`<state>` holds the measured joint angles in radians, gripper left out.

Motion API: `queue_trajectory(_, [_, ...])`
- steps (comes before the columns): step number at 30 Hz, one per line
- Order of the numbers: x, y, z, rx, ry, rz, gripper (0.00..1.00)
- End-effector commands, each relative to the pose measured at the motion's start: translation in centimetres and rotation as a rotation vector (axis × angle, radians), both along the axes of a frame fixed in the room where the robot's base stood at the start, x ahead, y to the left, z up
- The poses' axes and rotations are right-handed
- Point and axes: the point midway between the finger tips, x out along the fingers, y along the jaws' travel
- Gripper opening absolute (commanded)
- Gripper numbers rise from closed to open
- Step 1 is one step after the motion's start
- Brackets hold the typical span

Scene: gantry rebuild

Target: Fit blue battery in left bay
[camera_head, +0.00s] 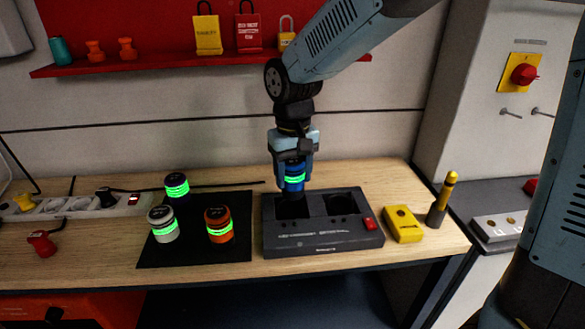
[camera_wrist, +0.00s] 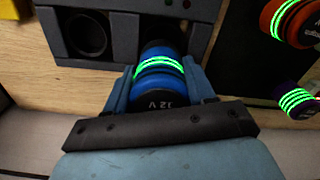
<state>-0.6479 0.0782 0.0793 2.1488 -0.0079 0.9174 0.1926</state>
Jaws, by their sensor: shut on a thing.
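The blue battery (camera_head: 294,178) with a glowing green band is held upright in my gripper (camera_head: 292,172). In the head view its lower end is at the left bay (camera_head: 281,210) of the dark charger (camera_head: 325,240); how deep it sits, I cannot tell. In the wrist view the blue battery (camera_wrist: 160,72) lies between my gripper's two fingers (camera_wrist: 158,85), its far end over a bay of the charger (camera_wrist: 120,52). The charger's right bay (camera_head: 344,203) is empty; it also shows as an open round hole in the wrist view (camera_wrist: 85,35).
A black mat (camera_head: 196,252) left of the charger carries a white battery (camera_head: 163,225), an orange battery (camera_head: 219,226) and a dark purple battery (camera_head: 176,188). A yellow meter (camera_head: 403,225) and a yellow-tipped tool (camera_head: 441,200) stand right of it. A red shelf (camera_head: 150,65) hangs behind.

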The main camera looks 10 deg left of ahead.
Motion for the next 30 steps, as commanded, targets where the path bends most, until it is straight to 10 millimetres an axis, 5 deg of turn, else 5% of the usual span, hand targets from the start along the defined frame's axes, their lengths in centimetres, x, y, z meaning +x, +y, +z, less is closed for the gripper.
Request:
queue_trajectory(15, [-0.5, 0.6, -4.3, 0.0, 0.0, 0.015, 0.09])
queue_trajectory(30, [-0.5, 0.7, -5.1, 0.001, -0.001, 0.016, 0.08])
